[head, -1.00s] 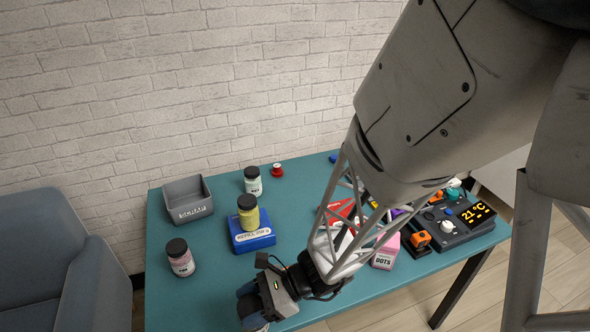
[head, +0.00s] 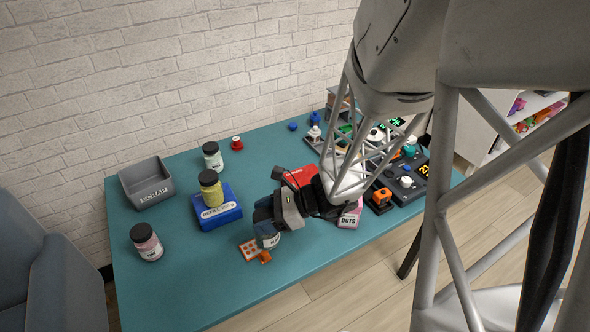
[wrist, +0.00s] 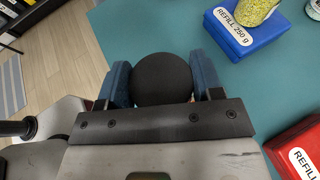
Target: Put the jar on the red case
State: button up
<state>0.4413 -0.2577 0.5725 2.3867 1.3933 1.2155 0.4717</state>
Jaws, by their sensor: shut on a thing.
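My gripper (head: 266,222) is shut on a jar with a black lid (wrist: 163,78). In the wrist view its fingers press on both sides of the lid. Part of the jar's pale body (head: 271,241) shows below the fingers in the head view; its label cannot be read. The red case (head: 301,177) lies behind and right of my gripper, partly covered by my arm. In the wrist view the red case (wrist: 301,148) is at the lower right, with a white "REFILL" label. The held jar is beside it, not over it.
A blue case (head: 222,214) left of my gripper carries a yellow jar (head: 212,194). A pink-labelled jar (head: 148,246), a white jar (head: 213,159) and a grey bin (head: 147,183) stand further left. An orange dotted card (head: 250,250) lies by my gripper. Devices (head: 405,183) crowd the right.

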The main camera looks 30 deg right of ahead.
jog(key=w+d+r+m+t+h, duration=0.1)
jog(key=d+m+t, duration=0.1)
jog(key=d, duration=0.6)
jog(key=w+d+r+m+t+h, duration=0.1)
jog(key=d+m+t, duration=0.1)
jog(key=d, duration=0.6)
jog(key=shift+w+d+r+h, duration=0.15)
jog(key=shift+d+r+h, duration=0.15)
jog(key=shift+d, duration=0.1)
jog(key=shift+w, duration=0.15)
jog(key=w+d, duration=0.3)
jog(key=w, duration=0.4)
jog(key=w+d+f, duration=0.1)
jog(key=w+d, duration=0.2)
jog(key=w, duration=0.4)
jog(key=shift+w+f, duration=0.25)
jog(key=shift+w, duration=0.1)
jog(key=shift+f, duration=0.1)
jog(key=shift+f, duration=1.7)
jog(key=shift+f, duration=0.1)
jog(key=o, duration=1.5)
